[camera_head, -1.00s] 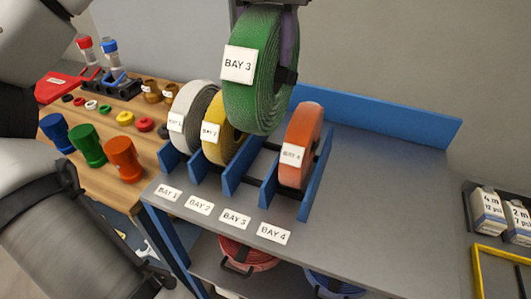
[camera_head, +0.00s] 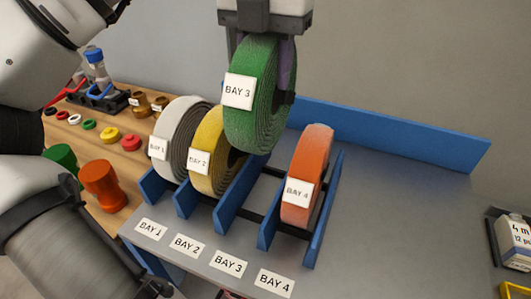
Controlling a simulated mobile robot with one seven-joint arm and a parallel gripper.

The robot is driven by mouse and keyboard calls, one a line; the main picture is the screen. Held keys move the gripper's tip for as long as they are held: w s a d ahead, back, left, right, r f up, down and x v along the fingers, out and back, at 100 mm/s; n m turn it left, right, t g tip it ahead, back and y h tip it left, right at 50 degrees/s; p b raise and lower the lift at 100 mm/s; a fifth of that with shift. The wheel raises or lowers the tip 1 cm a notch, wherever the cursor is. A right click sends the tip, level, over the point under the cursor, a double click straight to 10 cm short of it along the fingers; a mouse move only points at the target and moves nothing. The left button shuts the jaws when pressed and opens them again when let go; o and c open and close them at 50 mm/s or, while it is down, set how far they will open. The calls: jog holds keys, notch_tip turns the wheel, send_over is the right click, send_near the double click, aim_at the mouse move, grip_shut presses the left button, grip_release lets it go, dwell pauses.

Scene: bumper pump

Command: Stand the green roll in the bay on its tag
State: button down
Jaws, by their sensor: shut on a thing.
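The green roll (camera_head: 263,112) hangs upright from my gripper (camera_head: 264,40), which is shut on its top. The roll's white tag reads BAY 3. The roll is above the rack, over the gap between the yellow and orange rolls, and its lower edge is near the tops of the blue dividers (camera_head: 237,192). I cannot tell whether it is inside the bay or touches a divider. The BAY 3 label (camera_head: 228,262) lies on the grey shelf in front of the empty-looking third bay. The fingertips are partly hidden by the roll.
A white roll (camera_head: 177,135) stands in bay 1, a yellow roll (camera_head: 208,150) in bay 2 and an orange roll (camera_head: 308,170) in bay 4. The grey shelf (camera_head: 400,210) is bare to the right, with a blue back rail (camera_head: 400,140). Coloured fittings stand on the wooden bench at left.

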aim_at(265, 144)
notch_tip(265, 144, down, 14)
jog(key=shift+f+p, duration=0.15)
jog(key=shift+p, duration=0.75)
jog(key=shift+f, duration=0.2)
jog(key=c, duration=0.8)
grip_release()
jog(key=shift+c, duration=0.2)
jog(key=shift+r, duration=0.15)
notch_tip(265, 144, up, 12)
jog(key=shift+r+b, duration=0.1)
jog(key=shift+b, duration=0.95)
